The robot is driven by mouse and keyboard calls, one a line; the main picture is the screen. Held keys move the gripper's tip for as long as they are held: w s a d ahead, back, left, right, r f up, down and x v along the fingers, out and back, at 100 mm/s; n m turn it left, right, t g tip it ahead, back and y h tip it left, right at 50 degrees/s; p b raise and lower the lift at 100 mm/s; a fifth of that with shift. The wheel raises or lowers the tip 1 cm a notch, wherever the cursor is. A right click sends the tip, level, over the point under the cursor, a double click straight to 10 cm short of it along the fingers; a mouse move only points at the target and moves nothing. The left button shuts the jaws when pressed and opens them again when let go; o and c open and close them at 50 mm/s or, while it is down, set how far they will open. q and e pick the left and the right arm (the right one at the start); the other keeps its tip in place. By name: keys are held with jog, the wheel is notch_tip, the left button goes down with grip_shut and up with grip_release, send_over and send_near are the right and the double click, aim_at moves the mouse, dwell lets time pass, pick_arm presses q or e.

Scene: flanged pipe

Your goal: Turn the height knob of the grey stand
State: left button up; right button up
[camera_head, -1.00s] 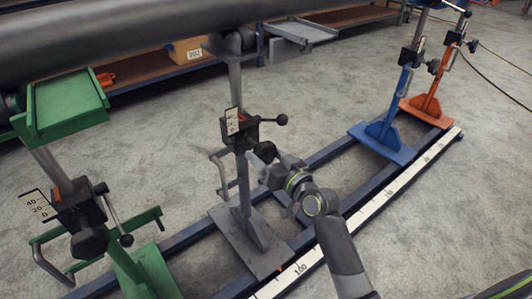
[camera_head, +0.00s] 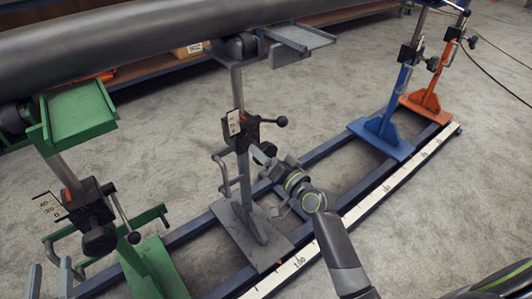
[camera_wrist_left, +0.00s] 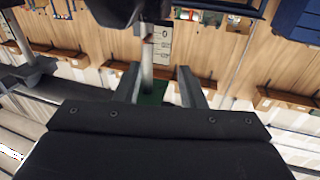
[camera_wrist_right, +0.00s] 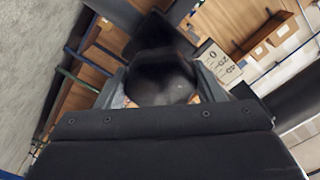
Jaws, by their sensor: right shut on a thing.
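The grey stand (camera_head: 240,185) stands upright in the middle of the head view, with a black clamp block, a white scale plate (camera_head: 234,122) and a ball-ended lever (camera_head: 281,121). My right gripper (camera_head: 264,155) is at the right side of the block, shut on the dark height knob, which the fingers mostly hide there. In the right wrist view the round black knob (camera_wrist_right: 162,82) sits between the fingers, with the scale plate (camera_wrist_right: 216,62) behind it. My left gripper (camera_head: 50,282) is at the bottom left of the head view. In the left wrist view its fingers (camera_wrist_left: 160,88) are apart and empty.
The green stand (camera_head: 85,205) is close to my left gripper. A large dark pipe (camera_head: 130,40) crosses above the green and grey stands. A blue stand (camera_head: 383,140) and an orange stand (camera_head: 428,100) are further right on the rail. A white ruler (camera_head: 375,200) runs along the front.

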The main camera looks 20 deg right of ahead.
pick_arm(q)
jog(key=shift+s+d+f+g+h+p, duration=0.1)
jog(key=shift+s+f+g, duration=0.1)
jog(key=shift+f+g, duration=0.6)
jog(key=shift+s+a+f+g+h+p, duration=0.15)
jog(key=shift+f+g, duration=0.25)
jog(key=shift+f, duration=0.7)
jog(key=shift+s+d+f+g+h+p, duration=0.15)
jog(key=shift+s+f+g, duration=0.1)
jog(key=shift+f+g, duration=0.55)
pick_arm(e)
jog(key=shift+m, duration=0.8)
pick_arm(q)
jog(key=shift+f, duration=0.15)
pick_arm(e)
jog(key=o, duration=1)
pick_arm(q)
jog(key=shift+w+r+t+y+b, duration=0.2)
jog(key=shift+r+t, duration=0.4)
jog(key=shift+r, duration=0.3)
jog(key=shift+w+r+t+y+b, duration=0.1)
jog(key=shift+w+r+t, duration=0.1)
jog(key=shift+r+t, duration=0.55)
jog(key=shift+w+r+t+y+b, duration=0.15)
jog(key=shift+r+t, duration=0.3)
jog(key=shift+r, duration=0.55)
pick_arm(e)
jog(key=shift+v, duration=8.75)
